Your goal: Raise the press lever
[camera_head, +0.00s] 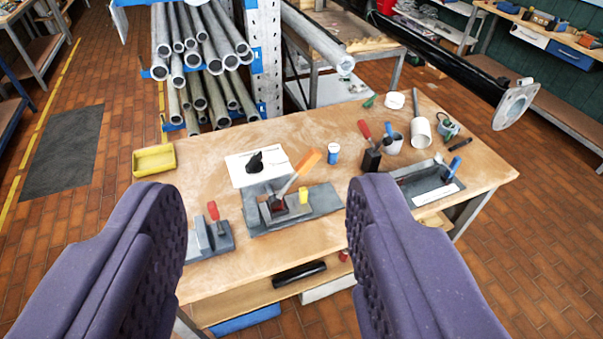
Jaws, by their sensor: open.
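The press lever (302,169) has an orange grip and slants up and to the right from the press (284,206). The press has a grey base plate and stands on the wooden workbench (225,259), near its middle. A small yellow part (303,196) is on the right side of the press. My gripper (268,205) shows as two purple padded fingers, one at each side of the picture. It is open and empty. The press lies in view between the fingers, farther off, and neither finger appears to touch it.
A red-handled tool (213,211) is left of the press. A white sheet with a black item (255,162) lies behind it. A blue-and-white can (333,153) and a black holder (371,158) stand right. A yellow bin (154,160) sits at the left edge. A pipe rack (258,60) rises behind.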

